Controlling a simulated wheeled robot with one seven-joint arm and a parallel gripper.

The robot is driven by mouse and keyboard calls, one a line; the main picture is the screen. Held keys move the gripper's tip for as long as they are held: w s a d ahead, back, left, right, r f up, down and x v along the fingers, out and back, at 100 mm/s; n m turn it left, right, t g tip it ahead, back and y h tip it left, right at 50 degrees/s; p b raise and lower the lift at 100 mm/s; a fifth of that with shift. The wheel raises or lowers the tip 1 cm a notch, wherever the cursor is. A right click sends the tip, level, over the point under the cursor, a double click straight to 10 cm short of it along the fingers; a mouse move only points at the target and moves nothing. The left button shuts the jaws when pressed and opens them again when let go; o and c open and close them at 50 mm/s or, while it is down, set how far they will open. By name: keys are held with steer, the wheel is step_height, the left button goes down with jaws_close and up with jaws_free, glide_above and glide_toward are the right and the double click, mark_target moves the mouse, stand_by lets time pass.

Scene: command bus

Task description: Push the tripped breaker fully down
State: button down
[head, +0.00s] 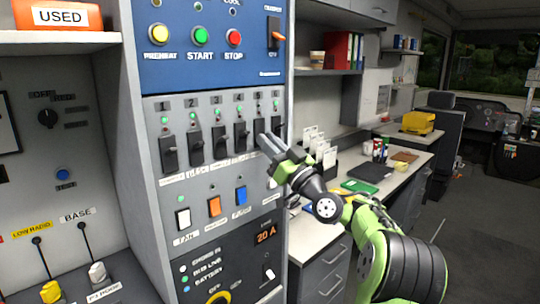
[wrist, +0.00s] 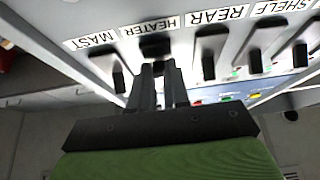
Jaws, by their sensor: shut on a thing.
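A row of numbered black breakers (head: 220,140) runs across the grey panel in the head view. Small lights sit above them; I cannot tell surely which breaker is tripped. My gripper (head: 267,142) is at the right end of the row, around breaker 5, and partly covers the levers there. In the wrist view, my gripper (wrist: 161,70) points at the breaker labelled HEATER (wrist: 155,44), with its fingertips closed on the lever. The breakers labelled MAST (wrist: 121,77) and REAR (wrist: 208,52) stand on either side. The lever's exact position is mostly hidden by my fingers.
Below the breakers are white, orange and blue rocker switches (head: 214,206). Above is a blue panel (head: 200,70) with START and STOP buttons. A desk (head: 312,238) with folders and papers stands to the right. Open floor lies further right.

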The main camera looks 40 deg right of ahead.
stand_by(0.3)
steer(key=c, duration=1.1)
jaws_free()
steer(key=b+v, duration=0.6)
steer(key=v, duration=0.9)
steer(key=shift+s+f+b, duration=0.3)
steer(key=shift+b, duration=0.05)
